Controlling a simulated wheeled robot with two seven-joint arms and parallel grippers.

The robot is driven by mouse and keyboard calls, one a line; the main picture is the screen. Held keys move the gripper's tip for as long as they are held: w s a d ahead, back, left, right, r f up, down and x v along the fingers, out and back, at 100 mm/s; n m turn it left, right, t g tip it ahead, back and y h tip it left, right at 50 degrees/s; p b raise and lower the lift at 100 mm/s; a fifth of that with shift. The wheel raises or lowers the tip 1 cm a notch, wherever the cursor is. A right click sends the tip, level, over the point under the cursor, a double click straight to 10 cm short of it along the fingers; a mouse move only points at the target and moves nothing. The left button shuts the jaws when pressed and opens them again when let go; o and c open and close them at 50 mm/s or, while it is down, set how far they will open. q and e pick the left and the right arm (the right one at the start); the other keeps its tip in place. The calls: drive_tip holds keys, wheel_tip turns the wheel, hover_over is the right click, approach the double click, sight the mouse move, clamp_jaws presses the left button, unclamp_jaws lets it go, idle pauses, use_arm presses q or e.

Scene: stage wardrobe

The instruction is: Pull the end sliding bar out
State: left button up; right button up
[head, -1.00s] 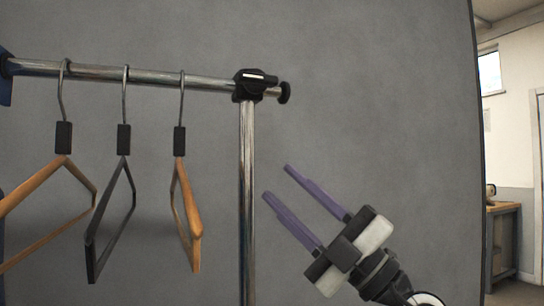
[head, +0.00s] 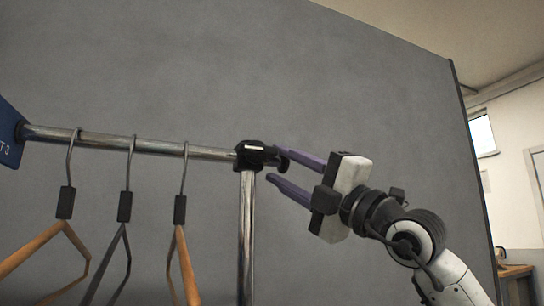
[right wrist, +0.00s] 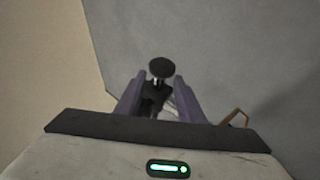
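The end sliding bar is a short metal stub with a round black knob (head: 284,162). My left gripper is not in view.
The chrome rail (head: 130,144) runs left from the clamp and carries several hangers, including a black one (head: 120,262) and a wooden one (head: 187,270). The upright post (head: 247,240) stands below the clamp. A grey wall panel (head: 350,80) is behind; a wooden-topped bench (head: 513,271) is far right.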

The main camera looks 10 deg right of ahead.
sight(276, 163)
drive_tip(key=x, duration=0.3)
drive_tip(key=shift+p, duration=0.35)
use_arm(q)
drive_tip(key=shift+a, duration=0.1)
use_arm(e)
drive_tip(key=shift+w+a, duration=0.1)
drive_tip(key=shift+w, duration=0.05)
drive_tip(key=shift+c, duration=0.3)
